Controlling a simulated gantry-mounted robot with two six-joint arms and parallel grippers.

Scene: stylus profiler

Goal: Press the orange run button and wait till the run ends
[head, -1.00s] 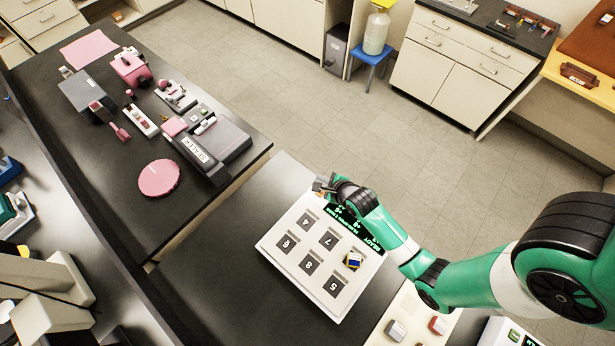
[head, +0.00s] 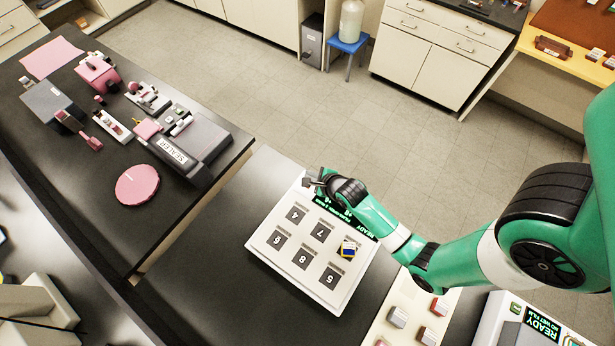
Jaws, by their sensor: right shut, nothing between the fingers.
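A white panel (head: 262,243) with several dark numbered squares lies on the dark bench. A dark display (head: 361,226) with green text beginning READY runs along its far right side, partly covered by my right arm. A small blue, yellow and white block (head: 348,249) sits on one square. My right gripper (head: 312,183) is shut and empty at the panel's far corner, beside the display's end. I cannot tell whether it touches the panel. I cannot clearly make out the orange run button; the gripper hides part of that corner. My left gripper is not in view.
A second device with a READY display (head: 542,327) is at the lower right. A pale tray (head: 383,327) with red and grey blocks lies beside the panel. A sealer (head: 190,150) and pink items stand on the left bench. Bare bench lies left of the panel.

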